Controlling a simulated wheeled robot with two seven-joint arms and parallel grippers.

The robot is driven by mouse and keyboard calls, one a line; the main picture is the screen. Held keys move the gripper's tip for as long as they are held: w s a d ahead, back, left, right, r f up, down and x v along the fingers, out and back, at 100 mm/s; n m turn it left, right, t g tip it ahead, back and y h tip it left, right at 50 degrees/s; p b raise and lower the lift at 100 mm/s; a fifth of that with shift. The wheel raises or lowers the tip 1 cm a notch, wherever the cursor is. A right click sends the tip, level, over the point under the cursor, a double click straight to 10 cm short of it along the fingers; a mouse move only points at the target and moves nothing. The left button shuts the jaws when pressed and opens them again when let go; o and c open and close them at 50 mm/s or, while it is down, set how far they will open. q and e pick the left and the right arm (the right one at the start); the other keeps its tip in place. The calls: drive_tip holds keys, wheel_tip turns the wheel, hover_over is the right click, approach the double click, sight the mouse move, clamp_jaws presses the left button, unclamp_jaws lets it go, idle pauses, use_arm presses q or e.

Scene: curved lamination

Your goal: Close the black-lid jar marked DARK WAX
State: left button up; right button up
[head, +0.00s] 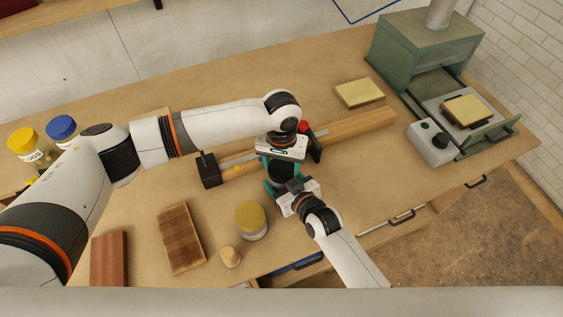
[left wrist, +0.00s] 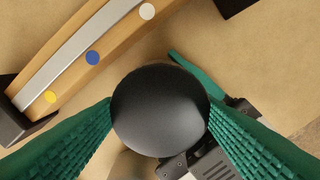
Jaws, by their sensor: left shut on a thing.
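A round black lid (left wrist: 160,110) fills the middle of the left wrist view, seen from straight above. My left gripper (left wrist: 160,122) has its green ribbed fingers on both sides of the lid and is shut on it. The jar body and any DARK WAX label are hidden under the lid. In the head view my left gripper (head: 281,172) points down at the table and covers the jar. My right gripper (head: 277,187) is low beside it. One of its green fingers (left wrist: 197,73) runs past the lid; the other is hidden, so its grip is unclear.
A long wooden form (head: 350,128) with black end clamps lies just behind the grippers. A gold-lidded jar (head: 251,220), a small wooden knob (head: 231,257) and a brown block (head: 180,239) are at front left. Yellow (head: 26,141) and blue (head: 61,128) lids are far left; a green oven (head: 425,55) is back right.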

use_arm(q)
drive_tip(key=shift+m, duration=1.2)
drive_tip(key=o, duration=1.1)
drive_tip(key=shift+s+d, duration=0.1)
drive_tip(key=shift+r, duration=0.1)
wheel_tip(320, 180, up, 4)
drive_tip(key=shift+r, duration=0.2)
drive_tip(key=shift+c, duration=0.4)
